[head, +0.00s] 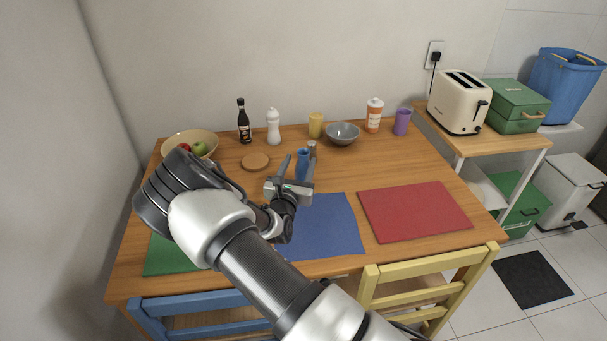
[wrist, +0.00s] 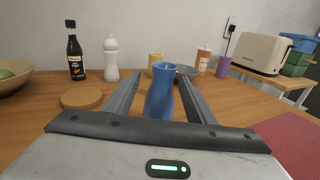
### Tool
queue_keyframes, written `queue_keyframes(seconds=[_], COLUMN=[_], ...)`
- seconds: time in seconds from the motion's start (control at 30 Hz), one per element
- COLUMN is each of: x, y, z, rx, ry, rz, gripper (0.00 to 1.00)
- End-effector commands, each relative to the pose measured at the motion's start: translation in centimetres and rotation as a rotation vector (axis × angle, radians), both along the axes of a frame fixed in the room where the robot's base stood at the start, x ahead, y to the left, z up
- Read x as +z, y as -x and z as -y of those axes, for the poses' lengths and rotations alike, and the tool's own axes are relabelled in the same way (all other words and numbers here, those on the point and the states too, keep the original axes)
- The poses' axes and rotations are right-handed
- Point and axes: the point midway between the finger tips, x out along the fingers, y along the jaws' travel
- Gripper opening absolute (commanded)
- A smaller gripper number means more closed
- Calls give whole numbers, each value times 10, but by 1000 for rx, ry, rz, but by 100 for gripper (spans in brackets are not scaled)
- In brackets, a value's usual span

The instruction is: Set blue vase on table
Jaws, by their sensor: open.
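The blue vase (head: 302,163) stands upright on the wooden table (head: 230,170), behind the blue placemat (head: 335,225). In the wrist view the vase (wrist: 160,92) is between the two fingers of my gripper (wrist: 160,88). My gripper (head: 296,172) is open, low over the table, with a finger on either side of the vase. I cannot tell whether either finger touches it. The vase's base is partly hidden by my gripper.
A round wooden coaster (head: 255,161) lies left of the vase. A dark bottle (head: 243,122), white shaker (head: 273,127), yellow cup (head: 316,125), grey bowl (head: 342,134), orange-white bottle (head: 374,115) and purple cup (head: 402,122) line the back. A fruit bowl (head: 207,137) stands left.

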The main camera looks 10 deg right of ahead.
Motion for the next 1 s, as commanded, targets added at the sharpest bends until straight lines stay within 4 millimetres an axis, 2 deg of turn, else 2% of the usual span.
queue_keyframes(seconds=[0.1, 0.27, 0.6, 0.87, 1.0], x=[-1, -2, -2, -2, -2], y=[-13, -21, -60, -63, -63], z=[6, 10, 31, 32, 32], rx=[-1, -2, -2, -1, -1], ry=[0, 0, -1, -1, -1], rz=[1, -1, 2, 0, 0], gripper=[50, 50, 50, 50, 30])
